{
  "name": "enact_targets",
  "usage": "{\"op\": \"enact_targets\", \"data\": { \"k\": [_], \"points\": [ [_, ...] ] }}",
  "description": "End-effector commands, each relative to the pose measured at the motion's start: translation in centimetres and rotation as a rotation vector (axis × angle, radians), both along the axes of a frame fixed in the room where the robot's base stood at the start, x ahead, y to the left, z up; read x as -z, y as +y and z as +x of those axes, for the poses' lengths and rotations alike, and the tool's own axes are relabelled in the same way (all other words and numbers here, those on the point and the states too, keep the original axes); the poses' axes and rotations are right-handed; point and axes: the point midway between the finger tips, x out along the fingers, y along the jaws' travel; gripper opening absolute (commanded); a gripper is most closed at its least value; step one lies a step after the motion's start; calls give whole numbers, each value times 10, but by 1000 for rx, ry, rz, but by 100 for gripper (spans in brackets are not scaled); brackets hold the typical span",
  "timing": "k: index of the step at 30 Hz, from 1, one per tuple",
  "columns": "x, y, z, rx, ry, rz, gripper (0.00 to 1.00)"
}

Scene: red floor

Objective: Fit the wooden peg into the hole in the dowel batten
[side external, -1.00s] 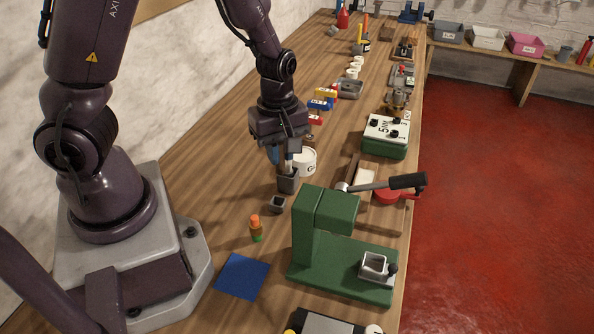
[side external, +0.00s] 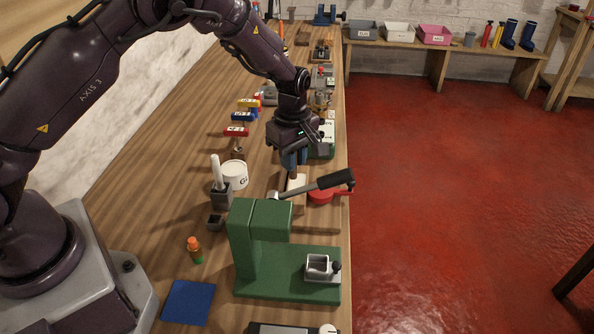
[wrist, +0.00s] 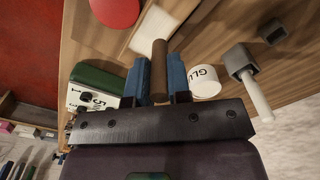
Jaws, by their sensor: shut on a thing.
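My gripper (side external: 293,166) has blue fingers and is shut on the brown wooden peg (wrist: 158,68), which points downward between them. The peg also shows in the side view (side external: 293,173), just below the fingertips. A pale wooden piece, likely the dowel batten (side external: 298,183), lies under the peg; it also shows in the wrist view (wrist: 150,27), beyond the peg's end. Its hole is not visible. I cannot tell whether the peg's tip touches it.
A green press (side external: 245,245) with a black-handled lever (side external: 325,181) stands close in front. A white glue tub (side external: 235,176) and a grey holder (side external: 222,199) with a white stick (side external: 217,172) are to the left. A red round thing (side external: 321,197) lies right, near the bench edge.

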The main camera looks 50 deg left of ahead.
Motion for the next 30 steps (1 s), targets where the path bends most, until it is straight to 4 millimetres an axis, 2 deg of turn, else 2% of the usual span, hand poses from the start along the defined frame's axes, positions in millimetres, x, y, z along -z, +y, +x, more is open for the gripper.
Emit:
{"op": "enact_targets", "data": {
  "k": [7,13,24,25,27,28,30],
  "points": [
    [15,0,11,0,0,0,0],
    [42,0,11,-1,2,-1,0],
    [46,0,11,0,-1,-1,0],
    [47,0,11,0,-1,-1,20],
    [46,0,11,0,-2,-1,36],
    [46,0,11,0,-2,0,43],
    [46,0,11,0,-2,0,43]
  ]
}}
